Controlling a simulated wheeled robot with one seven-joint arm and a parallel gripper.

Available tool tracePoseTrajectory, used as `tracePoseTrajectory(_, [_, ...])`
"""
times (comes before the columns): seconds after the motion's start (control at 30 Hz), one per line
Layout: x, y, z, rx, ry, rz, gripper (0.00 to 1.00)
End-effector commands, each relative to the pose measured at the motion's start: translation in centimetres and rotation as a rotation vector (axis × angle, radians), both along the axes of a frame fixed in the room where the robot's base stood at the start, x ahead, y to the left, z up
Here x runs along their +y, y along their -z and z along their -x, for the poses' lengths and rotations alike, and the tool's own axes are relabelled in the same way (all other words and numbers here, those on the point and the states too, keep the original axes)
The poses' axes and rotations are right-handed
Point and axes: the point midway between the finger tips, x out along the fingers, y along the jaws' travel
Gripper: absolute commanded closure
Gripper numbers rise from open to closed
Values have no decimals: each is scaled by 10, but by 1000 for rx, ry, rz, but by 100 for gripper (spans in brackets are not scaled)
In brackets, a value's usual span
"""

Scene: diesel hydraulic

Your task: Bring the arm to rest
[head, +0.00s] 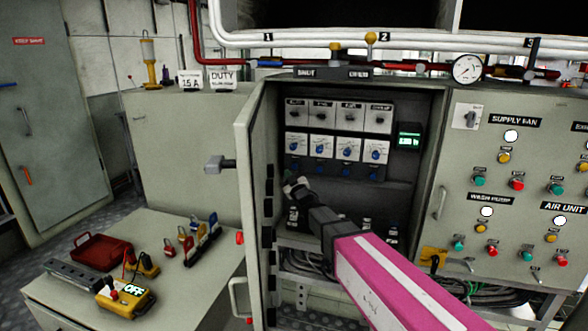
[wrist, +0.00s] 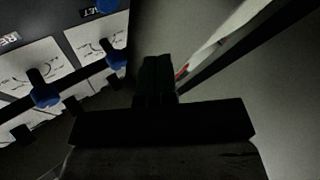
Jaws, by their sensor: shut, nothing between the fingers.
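My arm, with a pink and white link, reaches into an open electrical cabinet (head: 400,188) in the head view. My gripper (head: 290,182) is inside the cabinet near its left side, below a row of white switch panels with blue knobs (head: 348,150). In the wrist view my gripper (wrist: 158,62) is dark, shut and empty. I cannot tell whether the gripper touches anything.
The open cabinet door (head: 252,200) stands just left of my arm. A bench (head: 190,285) at lower left holds a yellow meter (head: 122,298), a red case (head: 102,252) and several padlocks. A control panel (head: 515,190) is at right. Pipes with a gauge (head: 467,69) run above.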

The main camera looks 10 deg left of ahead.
Motion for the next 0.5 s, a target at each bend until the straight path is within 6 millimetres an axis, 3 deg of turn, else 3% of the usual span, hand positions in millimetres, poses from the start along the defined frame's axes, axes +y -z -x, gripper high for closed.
tracePoseTrajectory(0.5, [-7, 4, -2, 20, 14, 6, 100])
